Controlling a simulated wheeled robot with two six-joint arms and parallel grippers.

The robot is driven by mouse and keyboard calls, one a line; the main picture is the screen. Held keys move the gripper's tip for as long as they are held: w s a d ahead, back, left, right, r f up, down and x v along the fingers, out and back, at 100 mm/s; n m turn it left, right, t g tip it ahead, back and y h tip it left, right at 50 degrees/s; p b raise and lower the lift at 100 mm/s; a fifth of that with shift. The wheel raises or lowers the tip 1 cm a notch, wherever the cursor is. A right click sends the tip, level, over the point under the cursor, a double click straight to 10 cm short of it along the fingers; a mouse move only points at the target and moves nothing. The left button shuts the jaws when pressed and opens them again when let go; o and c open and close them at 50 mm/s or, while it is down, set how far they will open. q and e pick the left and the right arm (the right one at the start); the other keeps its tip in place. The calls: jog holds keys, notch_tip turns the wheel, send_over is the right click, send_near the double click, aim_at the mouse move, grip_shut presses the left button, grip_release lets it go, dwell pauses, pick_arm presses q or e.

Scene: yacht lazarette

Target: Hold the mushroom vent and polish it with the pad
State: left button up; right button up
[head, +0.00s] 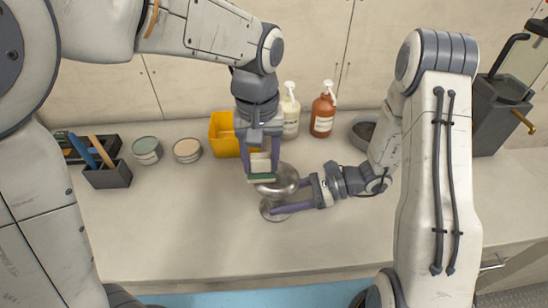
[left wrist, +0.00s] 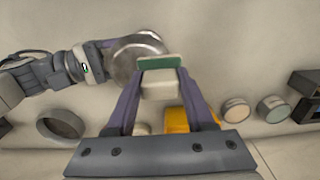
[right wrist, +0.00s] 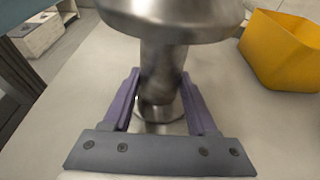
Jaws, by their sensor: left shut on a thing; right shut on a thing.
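The mushroom vent (head: 289,173) is shiny metal with a round domed cap, a narrower stem and a round base flange. It looks upright on the counter. My right gripper (head: 287,197) comes from the right and is shut around the stem (right wrist: 160,75), below the cap. My left gripper (head: 261,163) points down from above and is shut on the pad (head: 262,178), a pale block with a green face. In the left wrist view the pad (left wrist: 160,77) overlaps the right edge of the cap (left wrist: 128,58). I cannot tell whether they touch.
Behind the vent stand a yellow bin (head: 221,135), a pale pump bottle (head: 290,112) and an orange-brown bottle (head: 323,113). Two round tins (head: 147,150) and a dark holder with tools (head: 108,174) are left. A grey bowl (head: 362,132) is behind my right gripper. The front-left counter (head: 170,230) is clear.

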pick_arm(q)
jog(key=shift+d, duration=3.2)
jog(key=shift+a, duration=3.2)
jog(key=shift+d, duration=3.2)
notch_tip(320, 180, up, 8)
pick_arm(e)
jog(key=o, duration=1.3)
jog(key=shift+c, duration=0.2)
jog(key=shift+d, duration=0.1)
